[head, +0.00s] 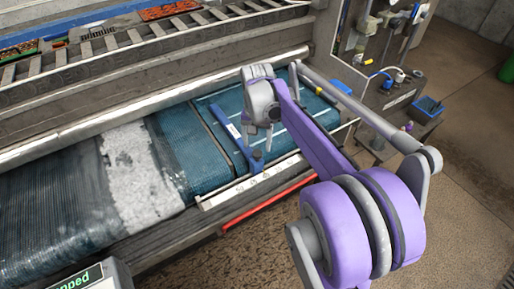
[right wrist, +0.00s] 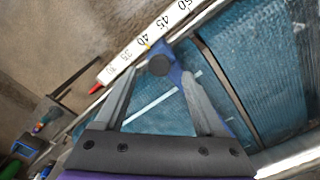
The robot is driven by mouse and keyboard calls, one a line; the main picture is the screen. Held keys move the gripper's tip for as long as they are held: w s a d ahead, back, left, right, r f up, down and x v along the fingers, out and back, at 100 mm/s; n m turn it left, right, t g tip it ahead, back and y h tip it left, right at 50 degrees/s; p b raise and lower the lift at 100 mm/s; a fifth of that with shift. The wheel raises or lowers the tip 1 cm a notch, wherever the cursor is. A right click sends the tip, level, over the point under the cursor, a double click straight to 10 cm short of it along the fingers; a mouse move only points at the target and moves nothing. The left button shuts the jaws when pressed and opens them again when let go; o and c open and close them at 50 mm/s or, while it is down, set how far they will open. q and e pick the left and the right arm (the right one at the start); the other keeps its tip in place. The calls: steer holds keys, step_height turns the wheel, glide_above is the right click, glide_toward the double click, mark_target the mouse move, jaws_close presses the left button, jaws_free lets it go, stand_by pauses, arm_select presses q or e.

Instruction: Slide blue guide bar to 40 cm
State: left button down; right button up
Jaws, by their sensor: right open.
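The blue guide bar (head: 236,139) lies across the teal belt, beside the white numbered scale (head: 250,181) on the belt's near edge. In the right wrist view the bar (right wrist: 180,76) ends in a round dark knob (right wrist: 158,65), close to the scale (right wrist: 145,42) around the 40 to 45 marks; I cannot read it exactly. My right gripper (head: 268,112) is above the belt near the bar. In the wrist view its open fingers (right wrist: 160,74) stand on either side of the knob; contact is not clear. My left gripper is not in view.
A long metal roller (head: 150,108) and a ribbed rack (head: 130,42) run behind the belt. A grey-white patch (head: 138,165) covers part of the belt. A red strip (head: 268,203) lies along the front edge. A display (head: 80,278) is at lower left. Hoses and fittings (head: 385,75) hang at right.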

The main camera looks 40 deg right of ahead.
step_height(320, 180, up, 7)
stand_by(0.3)
steer(key=shift+a, duration=0.1)
stand_by(0.4)
steer(key=s+a+f+n+t, duration=0.1)
steer(key=s+a+f+n, duration=0.2)
steer(key=a, duration=0.4)
steer(key=s+a+f+n+t, duration=0.2)
steer(key=s+a+f+n, duration=0.2)
steer(key=a, duration=0.3)
steer(key=s+a+f+n+t, duration=0.2)
steer(key=s+a+f+n, duration=0.1)
steer(key=a+f, duration=0.3)
steer(key=shift+s+a+n, duration=0.35)
steer(key=shift+a+n, duration=0.55)
steer(key=shift+a, duration=0.1)
steer(key=shift+c, duration=0.2)
